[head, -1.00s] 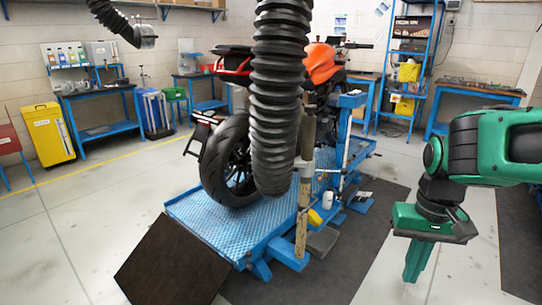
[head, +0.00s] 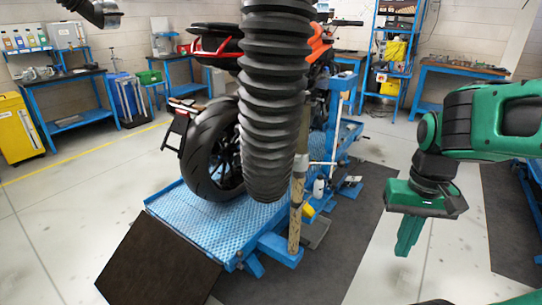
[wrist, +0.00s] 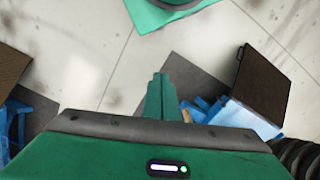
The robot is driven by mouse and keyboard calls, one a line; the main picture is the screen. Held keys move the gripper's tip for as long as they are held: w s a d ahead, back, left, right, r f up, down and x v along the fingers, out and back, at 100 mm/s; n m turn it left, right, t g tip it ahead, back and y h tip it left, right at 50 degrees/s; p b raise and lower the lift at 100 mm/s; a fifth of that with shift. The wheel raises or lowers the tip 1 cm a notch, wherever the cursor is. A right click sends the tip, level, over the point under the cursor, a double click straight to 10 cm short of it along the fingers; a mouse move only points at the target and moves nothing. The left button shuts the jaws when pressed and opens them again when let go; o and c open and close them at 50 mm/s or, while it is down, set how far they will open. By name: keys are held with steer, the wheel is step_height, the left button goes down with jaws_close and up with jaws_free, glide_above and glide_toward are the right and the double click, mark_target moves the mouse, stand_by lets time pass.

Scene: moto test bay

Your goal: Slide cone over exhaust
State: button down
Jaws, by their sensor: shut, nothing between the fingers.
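A black ribbed hose (head: 275,110) hangs down in the middle of the head view, in front of the motorcycle. No separate cone shows on its lower end, which faces away from me. The orange and black motorcycle (head: 215,150) stands on a blue lift; its exhaust is not clearly visible, probably hidden behind the hose. My gripper (head: 405,244) is to the right of the hose and lift, well apart from them, pointing down, shut and empty. In the wrist view my gripper (wrist: 161,82) points over the floor, with the hose (wrist: 297,158) at the lower right edge.
The blue lift platform (head: 180,215) has a dark ramp plate (head: 160,262) at its near end. Blue workbenches (head: 70,100) and a shelf rack (head: 392,60) line the walls. Floor is clear around my gripper.

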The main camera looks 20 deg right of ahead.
steer(key=n+t+y, duration=0.2)
steer(key=n+t, duration=0.5)
steer(key=n, duration=1.2)
glide_toward(274, 157)
steer(key=s+a+r, duration=0.2)
steer(key=s, duration=0.4)
steer(key=x, duration=0.3)
steer(key=w+x, duration=0.1)
steer(key=x, duration=0.3)
steer(key=r+x, duration=0.1)
steer(key=x, duration=0.2)
steer(key=shift+w+d+f, duration=0.3)
steer(key=shift+w+d, duration=0.05)
steer(key=shift+w, duration=0.2)
steer(key=shift+w+d, duration=0.25)
steer(key=shift+w, duration=0.4)
